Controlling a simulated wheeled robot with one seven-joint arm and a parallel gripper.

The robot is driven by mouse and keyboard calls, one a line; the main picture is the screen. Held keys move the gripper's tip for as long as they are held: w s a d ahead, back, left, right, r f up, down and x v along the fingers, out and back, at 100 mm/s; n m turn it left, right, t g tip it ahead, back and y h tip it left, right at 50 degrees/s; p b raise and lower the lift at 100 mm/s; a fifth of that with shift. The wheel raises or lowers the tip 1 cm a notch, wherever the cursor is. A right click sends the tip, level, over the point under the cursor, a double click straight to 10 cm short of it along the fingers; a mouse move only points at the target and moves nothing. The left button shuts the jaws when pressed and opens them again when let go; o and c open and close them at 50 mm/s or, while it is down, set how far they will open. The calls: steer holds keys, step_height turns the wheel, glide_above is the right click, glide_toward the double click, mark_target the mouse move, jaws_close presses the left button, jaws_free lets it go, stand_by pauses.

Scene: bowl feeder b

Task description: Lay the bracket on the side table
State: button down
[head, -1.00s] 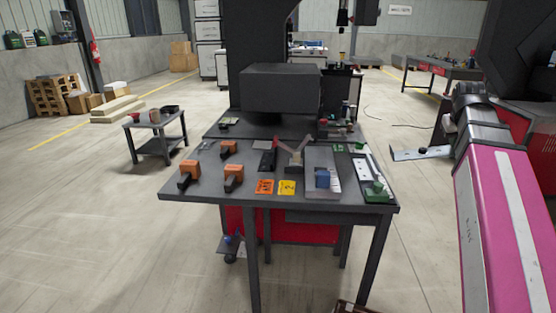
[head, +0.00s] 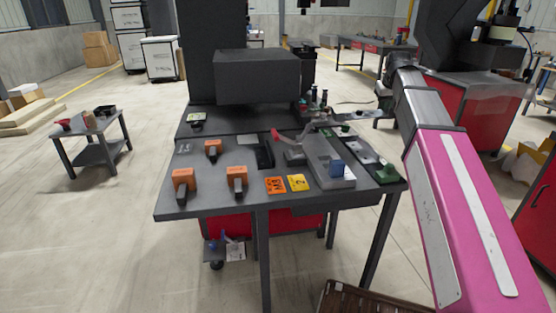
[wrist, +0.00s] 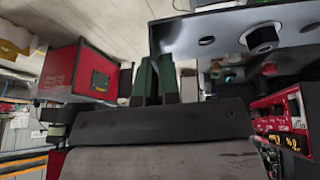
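The bracket (head: 352,114) is a flat metal plate with holes, held out behind the right back corner of the workbench in the head view. In the wrist view the bracket (wrist: 215,38) spans the upper right, with a dark round part on it. My gripper (wrist: 156,62) has dark green fingers close together at the bracket's left end, closed on it; the exact contact is partly hidden. In the head view my arm mostly hides the gripper. The side table (head: 100,130) is a small dark table with a lower shelf, standing at the left, well away from the bracket.
On the side table are a red bowl (head: 65,124), a brown container (head: 89,120) and a black bowl (head: 105,110). The workbench (head: 210,206) with orange tools, tags and a dark machine stands between. Open floor lies left of the workbench. A brown slatted thing (head: 365,299) is low in front.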

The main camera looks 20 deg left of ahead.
steer(key=w+a+f+n+y, duration=0.1)
steer(key=w+a, duration=0.2)
steer(key=a, duration=0.6)
steer(key=w+a+y, duration=0.1)
steer(key=w+a, duration=0.3)
steer(key=a, duration=0.5)
steer(key=shift+g, duration=0.4)
steer(key=s+a+f, duration=0.2)
steer(key=a, duration=0.1)
steer(key=s+a+f, duration=0.5)
steer(key=a, duration=0.2)
steer(key=shift+s+f, duration=0.15)
steer(key=shift+s, duration=0.1)
steer(key=shift+f, duration=2)
steer(key=shift+f+n, duration=0.3)
steer(key=shift+f, duration=0.3)
steer(key=c, duration=1.4)
jaws_free()
steer(key=shift+o, duration=0.4)
